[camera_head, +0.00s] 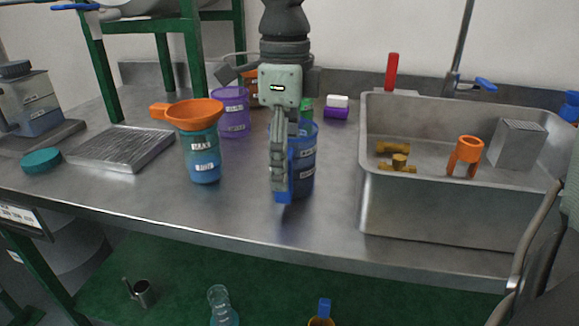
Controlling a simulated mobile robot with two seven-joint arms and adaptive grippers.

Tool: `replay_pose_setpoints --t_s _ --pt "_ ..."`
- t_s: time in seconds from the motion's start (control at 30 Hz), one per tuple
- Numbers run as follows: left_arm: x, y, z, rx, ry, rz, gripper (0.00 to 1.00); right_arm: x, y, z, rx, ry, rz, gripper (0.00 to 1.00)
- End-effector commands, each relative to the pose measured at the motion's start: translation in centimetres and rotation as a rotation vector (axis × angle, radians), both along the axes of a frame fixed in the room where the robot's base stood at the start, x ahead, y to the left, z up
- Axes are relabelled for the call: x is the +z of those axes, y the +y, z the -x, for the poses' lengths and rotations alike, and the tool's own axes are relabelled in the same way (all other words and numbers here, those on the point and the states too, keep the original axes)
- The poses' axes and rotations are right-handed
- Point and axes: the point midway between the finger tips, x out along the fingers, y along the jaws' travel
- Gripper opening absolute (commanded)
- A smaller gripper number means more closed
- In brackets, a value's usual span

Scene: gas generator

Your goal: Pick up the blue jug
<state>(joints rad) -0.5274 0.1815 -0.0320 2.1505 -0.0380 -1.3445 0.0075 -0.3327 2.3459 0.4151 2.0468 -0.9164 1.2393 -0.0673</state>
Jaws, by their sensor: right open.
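The blue jug (306,165) stands upright on the metal bench, left of the sink, partly hidden behind my right gripper. It has a white label on its side. My right gripper (281,185) points down in front of the jug's left side, its fingers seen nearly edge-on. It is open. A blue strip, perhaps the jug's handle, shows along the fingers. I cannot tell whether the fingers are around it or touching it. My left gripper is not in view.
A teal jug (203,158) with an orange funnel (194,113) stands to the left, a purple jug (233,112) behind it. The metal sink (450,212) on the right holds orange and brass parts. The bench front before the jug is clear.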

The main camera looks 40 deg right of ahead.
Motion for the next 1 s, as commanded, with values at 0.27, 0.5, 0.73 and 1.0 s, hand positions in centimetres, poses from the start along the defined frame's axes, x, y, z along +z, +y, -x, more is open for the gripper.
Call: replay_pose_setpoints --t_s 0.27,0.5,0.73,1.0 --pt "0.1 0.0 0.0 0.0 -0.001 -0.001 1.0 -2.0 0.0 0.0 -0.001 -0.002 -0.003 0.59" --pt "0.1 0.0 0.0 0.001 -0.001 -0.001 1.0 -1.9 0.0 0.0 -0.002 -0.002 -0.002 0.47" --pt "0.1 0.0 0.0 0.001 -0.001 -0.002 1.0 -1.9 0.0 0.0 -0.002 -0.002 -0.003 0.18" --pt "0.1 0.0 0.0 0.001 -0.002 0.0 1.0 -1.9 0.0 -0.1 -0.001 -0.003 -0.003 0.0"
